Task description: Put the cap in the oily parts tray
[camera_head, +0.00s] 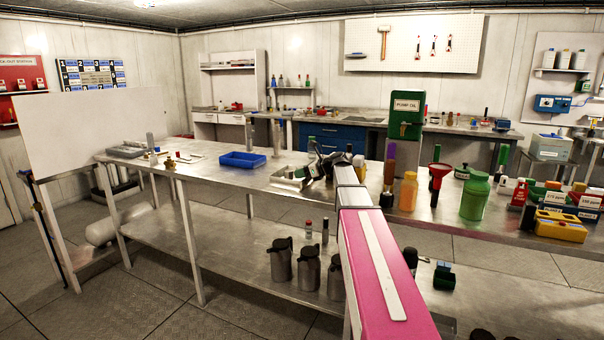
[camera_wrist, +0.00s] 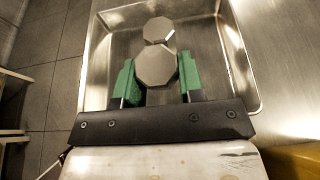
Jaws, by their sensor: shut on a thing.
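In the wrist view, a grey eight-sided cap (camera_wrist: 155,66) sits between the green-padded fingers of my gripper (camera_wrist: 157,76), which is shut on it. A second, smaller-looking grey faceted piece (camera_wrist: 159,29) shows just beyond it; I cannot tell whether the two touch or are joined. Both appear over a shiny metal tray (camera_wrist: 251,70), likely the oily parts tray. In the head view, this tray (camera_head: 283,184) is on the long bench and my dark gripper (camera_head: 322,166) is at it. The cap cannot be made out there, and the height above the tray floor is unclear.
A blue bin (camera_head: 242,160) stands left of the tray on the metal bench. An orange bottle (camera_head: 408,192), a red funnel (camera_head: 439,170) and a green container (camera_head: 475,196) stand to the right. Several dark jugs (camera_head: 281,261) stand on the lower shelf.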

